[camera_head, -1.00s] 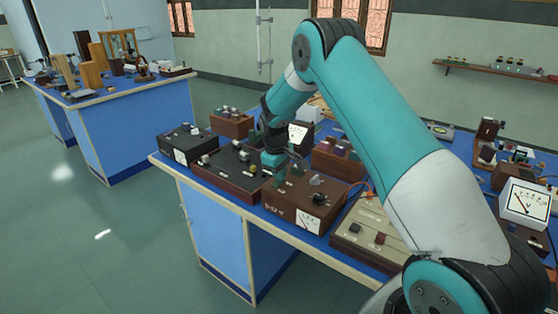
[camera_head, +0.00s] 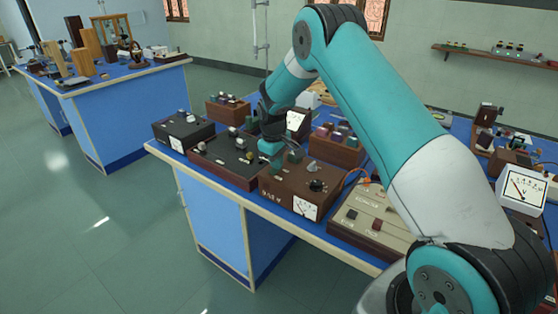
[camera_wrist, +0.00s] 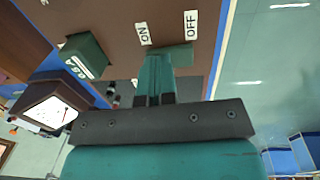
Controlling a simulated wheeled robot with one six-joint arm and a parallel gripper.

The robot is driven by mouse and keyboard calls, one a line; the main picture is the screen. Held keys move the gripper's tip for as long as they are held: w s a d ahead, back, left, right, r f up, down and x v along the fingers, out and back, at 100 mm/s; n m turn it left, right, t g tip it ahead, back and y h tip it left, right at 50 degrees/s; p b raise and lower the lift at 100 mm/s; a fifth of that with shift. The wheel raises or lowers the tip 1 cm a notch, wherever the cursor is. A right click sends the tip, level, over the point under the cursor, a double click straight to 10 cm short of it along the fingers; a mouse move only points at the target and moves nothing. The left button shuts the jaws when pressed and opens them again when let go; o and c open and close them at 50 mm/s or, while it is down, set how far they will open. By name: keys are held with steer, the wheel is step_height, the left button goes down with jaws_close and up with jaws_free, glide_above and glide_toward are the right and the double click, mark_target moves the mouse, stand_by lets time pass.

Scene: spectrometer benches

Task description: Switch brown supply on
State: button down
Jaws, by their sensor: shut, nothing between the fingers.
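The brown supply (camera_head: 283,184) stands on the near blue bench, with a meter on its front and a dark knob on top. My gripper (camera_head: 271,150) is over its far left part in the head view. In the wrist view the shut, empty teal fingers (camera_wrist: 157,88) point at the brown panel (camera_wrist: 120,15). The ON label (camera_wrist: 143,33) is just beyond their tips, and the OFF label (camera_wrist: 191,24) is further right. A small green switch piece (camera_wrist: 183,55) shows right beside the tips, below OFF. I cannot tell whether they touch it.
A long dark box (camera_head: 222,164) stands left of the supply, and a black metered box (camera_head: 183,131) further left. A beige box (camera_head: 372,220) is to the right. A green block (camera_wrist: 85,55) stands near the fingers. Floor left of the bench is clear.

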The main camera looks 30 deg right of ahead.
mark_target(273, 171)
steer(key=shift+s+a+r, duration=0.1)
steer(key=shift+s+a, duration=0.1)
steer(key=shift+a, duration=0.4)
steer(key=shift+r, duration=0.1)
steer(key=shift+r+p, duration=0.35)
steer(key=shift+p, duration=0.1)
step_height(273, 171, up, 13)
steer(key=a, duration=0.1)
steer(key=shift+s+a, duration=0.35)
steer(key=shift+a, duration=0.05)
steer(key=shift+d, duration=0.1)
steer(key=shift+w+d, duration=0.15)
steer(key=shift+d, duration=0.45)
steer(key=shift+f, duration=0.1)
